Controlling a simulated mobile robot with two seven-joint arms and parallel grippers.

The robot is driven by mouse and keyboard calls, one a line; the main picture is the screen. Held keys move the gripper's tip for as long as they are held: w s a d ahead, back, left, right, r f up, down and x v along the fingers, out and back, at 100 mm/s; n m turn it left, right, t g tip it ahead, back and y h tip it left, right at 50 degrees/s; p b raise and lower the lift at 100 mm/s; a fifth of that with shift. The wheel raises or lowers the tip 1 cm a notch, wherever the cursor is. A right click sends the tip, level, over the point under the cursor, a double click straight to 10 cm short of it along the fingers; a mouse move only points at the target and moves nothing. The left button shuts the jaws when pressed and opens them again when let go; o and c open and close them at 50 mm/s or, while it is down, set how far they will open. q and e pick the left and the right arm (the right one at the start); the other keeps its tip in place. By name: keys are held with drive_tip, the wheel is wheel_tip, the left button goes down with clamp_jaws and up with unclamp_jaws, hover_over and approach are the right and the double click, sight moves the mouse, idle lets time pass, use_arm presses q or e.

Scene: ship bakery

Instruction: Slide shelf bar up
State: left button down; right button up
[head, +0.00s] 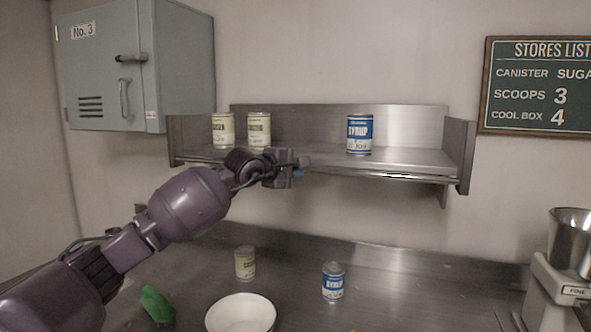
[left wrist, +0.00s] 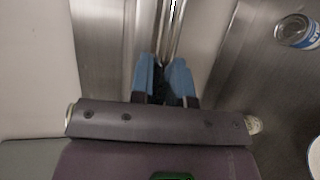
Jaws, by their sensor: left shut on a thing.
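The steel wall shelf (head: 420,160) has a thin shelf bar (head: 395,175) running along its front edge, low, about level with the shelf board. My left gripper (head: 298,173) is at the front edge, left of the shelf's middle. In the left wrist view the blue fingertips of my left gripper (left wrist: 165,78) are closed on the bar (left wrist: 173,35), which runs away from between them. The gripped stretch of the bar is hidden by the fingers. My right gripper is not in view.
On the shelf stand two cream cans (head: 223,131) (head: 259,130) and a blue syrup can (head: 359,136). Below, the counter holds a cream can (head: 245,264), another syrup can (head: 333,283), a white bowl (head: 240,314) and a green object (head: 157,305). A grey cabinet (head: 185,65) hangs at the left.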

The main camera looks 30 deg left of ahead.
use_arm(q)
wheel_tip(320, 180, up, 9)
drive_tip(key=shift+f+p, duration=0.2)
drive_tip(key=shift+p, duration=0.35)
drive_tip(key=c, duration=1.1)
unclamp_jaws()
drive_tip(key=shift+f, duration=0.1)
drive_tip(key=shift+s, duration=0.1)
